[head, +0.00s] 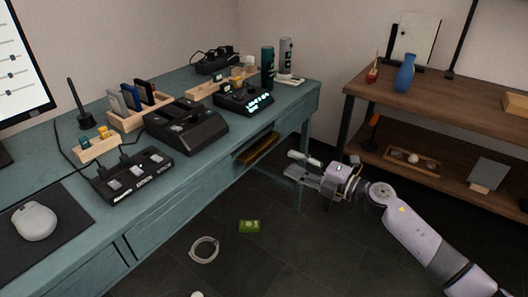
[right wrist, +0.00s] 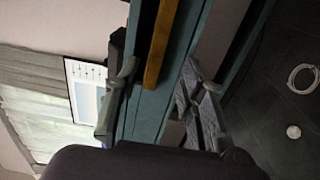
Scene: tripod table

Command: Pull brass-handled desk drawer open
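The teal desk (head: 215,160) runs along the wall in the head view. A long brass-coloured handle (head: 258,148) sits on its front near the right end, and the drawer there looks shut. My right gripper (head: 303,168) is to the right of the handle, apart from it, with its fingers spread and pointing left toward the desk. In the right wrist view the handle (right wrist: 161,45) shows as a brown-gold bar between the two open fingers, beyond the tips. No contact is visible. My left gripper is not in view.
The desktop holds several devices, including a black charger box (head: 186,125). A wooden shelf unit (head: 455,95) with a blue vase (head: 405,72) stands right. Floor before the desk is otherwise mostly clear.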

